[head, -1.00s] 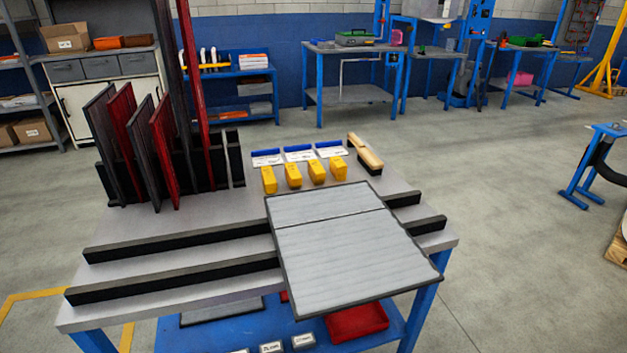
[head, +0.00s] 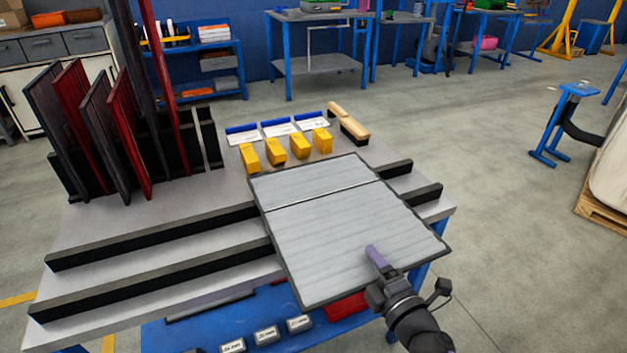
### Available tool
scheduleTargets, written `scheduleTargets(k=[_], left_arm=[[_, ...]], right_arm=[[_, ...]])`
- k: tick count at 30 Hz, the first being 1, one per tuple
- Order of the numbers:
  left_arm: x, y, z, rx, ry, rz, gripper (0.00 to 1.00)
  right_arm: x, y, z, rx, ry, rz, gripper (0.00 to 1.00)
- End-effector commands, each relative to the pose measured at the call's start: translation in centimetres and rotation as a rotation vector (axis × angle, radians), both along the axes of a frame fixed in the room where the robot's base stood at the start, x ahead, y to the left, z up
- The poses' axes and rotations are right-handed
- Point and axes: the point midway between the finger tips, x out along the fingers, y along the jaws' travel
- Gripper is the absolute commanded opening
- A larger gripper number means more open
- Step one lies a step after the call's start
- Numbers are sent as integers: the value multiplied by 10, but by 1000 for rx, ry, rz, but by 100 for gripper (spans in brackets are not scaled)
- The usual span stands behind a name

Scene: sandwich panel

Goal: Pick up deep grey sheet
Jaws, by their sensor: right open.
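Dark grey sheets stand upright in the black slotted rack at the left of the table: one at the far left (head: 42,112) and another nearer the middle (head: 100,135). A taller dark sheet (head: 137,70) stands behind them. Red sheets (head: 128,140) stand between and beside them, partly covering one another. My right gripper (head: 409,271) is open and empty at the lower right, over or in front of the near right part of the light grey panel, far from the rack. Whether it touches the panel I cannot tell. My left gripper is out of view.
The light grey panel (head: 335,230) lies across two black rails (head: 150,280) on the table. Behind it are several yellow blocks (head: 275,148), blue-edged cards (head: 279,129) and a wooden-handled brush (head: 350,124). The tabletop between rack and rails is clear.

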Motion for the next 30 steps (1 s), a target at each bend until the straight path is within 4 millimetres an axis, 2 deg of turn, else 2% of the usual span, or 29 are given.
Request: scheduleTargets(k=[2, 9, 10, 30], left_arm=[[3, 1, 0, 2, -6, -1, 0], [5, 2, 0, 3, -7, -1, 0], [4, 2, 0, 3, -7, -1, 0], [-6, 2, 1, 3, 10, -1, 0]], right_arm=[[0, 0, 0, 1, 0, 0, 54], [0, 0, 0, 1, -1, 0, 3], [0, 0, 0, 1, -1, 0, 0], [-1, 0, 0, 2, 1, 0, 0]])
